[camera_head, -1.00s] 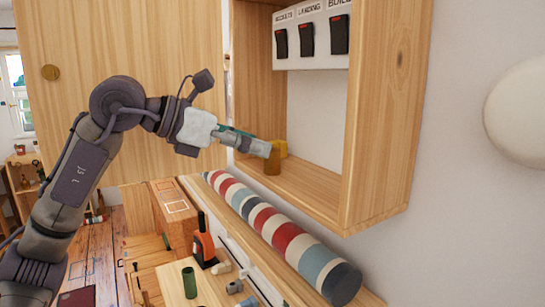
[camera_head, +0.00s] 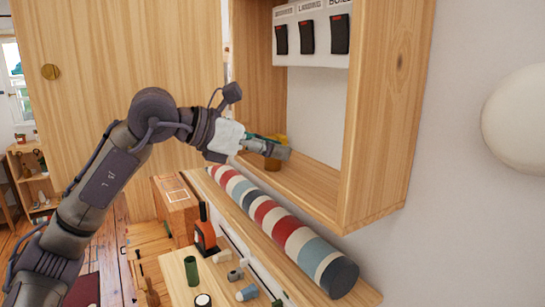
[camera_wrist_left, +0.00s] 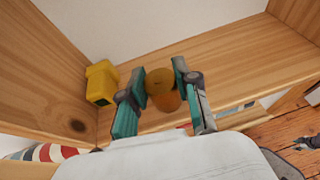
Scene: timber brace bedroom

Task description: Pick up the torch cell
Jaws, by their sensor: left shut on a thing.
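A short amber-brown cylinder (camera_wrist_left: 163,90), which looks like the torch cell, stands between the fingers of my left gripper (camera_wrist_left: 159,87) in the left wrist view. The gripper is shut on it from both sides. In the head view my left gripper (camera_head: 277,152) reaches into the open wooden cabinet, and the lower part of the cylinder (camera_head: 272,164) shows below the fingers, at the cabinet floor. Whether it touches the floor I cannot tell. My right gripper is not in view.
A yellow object (camera_wrist_left: 102,82) stands close beside the cylinder in the cabinet (camera_head: 382,120). Black switches (camera_head: 307,37) are on the back panel above. A striped roll (camera_head: 290,235) lies below the cabinet. An orange-and-black bottle-like item (camera_head: 204,235) and a green cylinder (camera_head: 192,271) stand lower down.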

